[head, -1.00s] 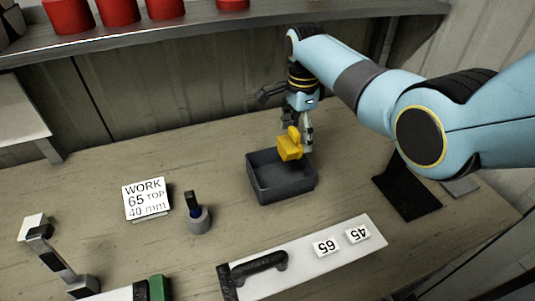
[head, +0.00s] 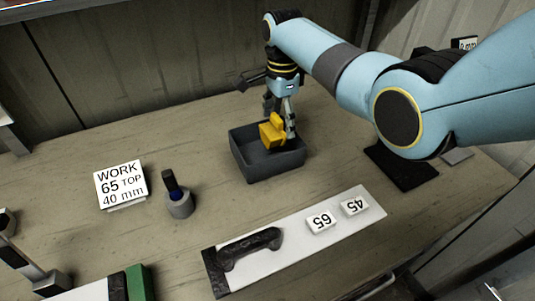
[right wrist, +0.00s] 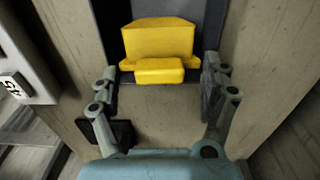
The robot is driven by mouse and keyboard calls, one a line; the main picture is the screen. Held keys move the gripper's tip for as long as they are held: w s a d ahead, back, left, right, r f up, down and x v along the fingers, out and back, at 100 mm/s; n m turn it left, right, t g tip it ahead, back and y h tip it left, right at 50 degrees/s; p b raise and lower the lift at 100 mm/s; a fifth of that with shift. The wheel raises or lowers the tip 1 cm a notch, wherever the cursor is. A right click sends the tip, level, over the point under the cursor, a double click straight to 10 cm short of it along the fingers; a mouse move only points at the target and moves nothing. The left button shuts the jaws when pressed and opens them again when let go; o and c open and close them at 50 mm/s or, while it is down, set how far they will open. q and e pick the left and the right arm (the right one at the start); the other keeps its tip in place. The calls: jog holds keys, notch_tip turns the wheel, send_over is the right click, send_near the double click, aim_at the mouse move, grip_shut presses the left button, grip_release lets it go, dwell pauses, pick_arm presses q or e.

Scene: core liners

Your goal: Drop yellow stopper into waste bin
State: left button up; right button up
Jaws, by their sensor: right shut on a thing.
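The yellow stopper (head: 272,131) is held by my right gripper (head: 281,122), which points down over the dark grey open bin (head: 243,155) in the head view. The stopper overlaps the bin's opening in the picture; its exact height over the bin floor is hard to tell. In the right wrist view the stopper (right wrist: 158,42) shows as a wide block with a smaller tab, between the fingers of the right gripper (right wrist: 160,84), and the dark bin (right wrist: 112,16) lies behind it.
A sign reading "WORK 65 TOP 40 mm" (head: 121,186) and a grey holder with a dark pen-like thing (head: 180,204) stand left of the bin. A white board (head: 290,240) with a black handle and tags "65" and "45" lies in front. A black plate (head: 402,168) lies at right.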

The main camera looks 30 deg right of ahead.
jog(key=o, duration=1.2)
jog(key=shift+r, duration=0.1)
jog(key=o, duration=0.4)
pick_arm(q)
jog(key=shift+s, duration=0.5)
jog(key=shift+a, duration=0.1)
jog(key=shift+w, duration=0.1)
pick_arm(e)
notch_tip(320, 180, up, 12)
jog(key=shift+w, duration=0.1)
